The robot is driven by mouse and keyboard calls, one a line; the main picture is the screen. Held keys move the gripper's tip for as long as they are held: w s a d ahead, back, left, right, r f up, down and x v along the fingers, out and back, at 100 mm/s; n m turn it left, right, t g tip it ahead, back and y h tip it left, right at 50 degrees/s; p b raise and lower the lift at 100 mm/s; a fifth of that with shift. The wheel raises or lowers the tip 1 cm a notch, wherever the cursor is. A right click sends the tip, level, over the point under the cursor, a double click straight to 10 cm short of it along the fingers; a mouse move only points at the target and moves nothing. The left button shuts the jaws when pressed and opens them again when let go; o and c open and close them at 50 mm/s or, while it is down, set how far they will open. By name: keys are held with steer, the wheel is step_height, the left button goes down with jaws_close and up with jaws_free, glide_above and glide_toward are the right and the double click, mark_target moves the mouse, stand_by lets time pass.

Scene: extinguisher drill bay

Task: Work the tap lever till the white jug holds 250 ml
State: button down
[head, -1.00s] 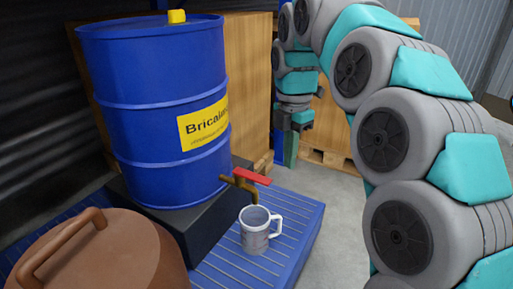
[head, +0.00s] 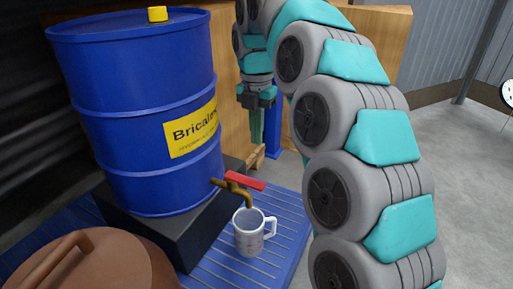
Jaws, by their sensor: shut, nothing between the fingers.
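The white jug (head: 249,238) stands upright on the blue ribbed platform, below the spout of the brass tap (head: 228,187). Red marks show on its side; I cannot make out its liquid level. The red tap lever (head: 244,180) sits on top of the tap and points to the right. The tap comes out low on the blue drum (head: 140,120), which has a yellow label. My gripper (head: 256,138) points down, its fingers together and empty, above and behind the lever in the picture, apart from it.
A brown lidded container (head: 100,262) with a handle fills the lower left. The drum rests on a dark block (head: 190,238) on the blue platform (head: 290,225). Wooden boards stand behind. Grey floor (head: 460,190) lies open to the right.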

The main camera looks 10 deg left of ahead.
mark_target(260, 185)
step_height(260, 185, down, 13)
steer(key=shift+f, duration=0.1)
stand_by(0.5)
steer(key=shift+s+d+f+y, duration=0.15)
steer(key=shift+d+f+y, duration=0.15)
steer(key=shift+f+y, duration=0.35)
steer(key=shift+d+f+t+y+b, duration=0.1)
steer(key=shift+f+t+y+b, duration=0.5)
steer(key=shift+f+y+b, duration=0.5)
steer(key=shift+s+p, duration=0.15)
steer(key=shift+p, duration=0.15)
stand_by(4.8)
